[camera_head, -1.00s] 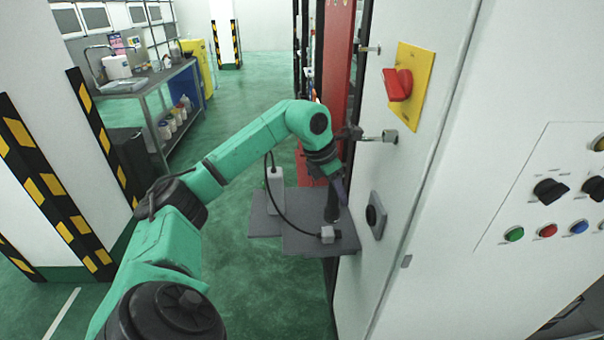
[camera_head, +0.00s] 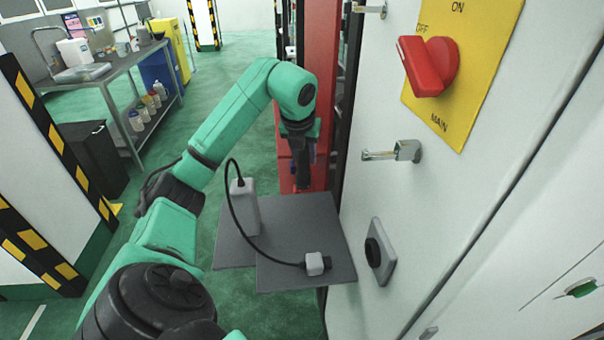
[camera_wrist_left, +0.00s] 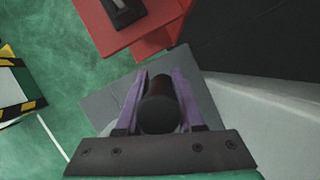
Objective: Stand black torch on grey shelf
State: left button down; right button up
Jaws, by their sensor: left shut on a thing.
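The black torch (camera_head: 303,173) hangs roughly upright in my left gripper (camera_head: 304,160), near the far edge of the grey shelf (camera_head: 300,225) in the head view. I cannot tell whether its lower end touches the shelf. In the left wrist view the torch (camera_wrist_left: 158,108) shows nearly end-on between the two purple fingers of the left gripper (camera_wrist_left: 160,95), which is shut on it. The grey shelf (camera_wrist_left: 105,103) lies below and behind the fingers there. My right gripper is not in view.
On the shelf stand a pale grey box (camera_head: 244,208) and a small plug block (camera_head: 317,263), joined by a black cable (camera_head: 252,246). The white cabinet wall to the right carries a latch (camera_head: 392,152), a round socket (camera_head: 376,251) and a red switch (camera_head: 428,66). The shelf's middle is clear.

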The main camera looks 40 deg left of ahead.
aim_at(301, 163)
pick_arm(q)
notch_tip(301, 163, down, 7)
jog(key=shift+w+a+f, duration=0.1)
jog(key=shift+f, duration=0.4)
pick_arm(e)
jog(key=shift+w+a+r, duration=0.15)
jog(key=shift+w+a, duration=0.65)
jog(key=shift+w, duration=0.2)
pick_arm(q)
jog(key=c, duration=0.5)
grip_release()
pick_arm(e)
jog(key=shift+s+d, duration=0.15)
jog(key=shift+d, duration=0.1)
pick_arm(q)
jog(key=v, duration=1.2)
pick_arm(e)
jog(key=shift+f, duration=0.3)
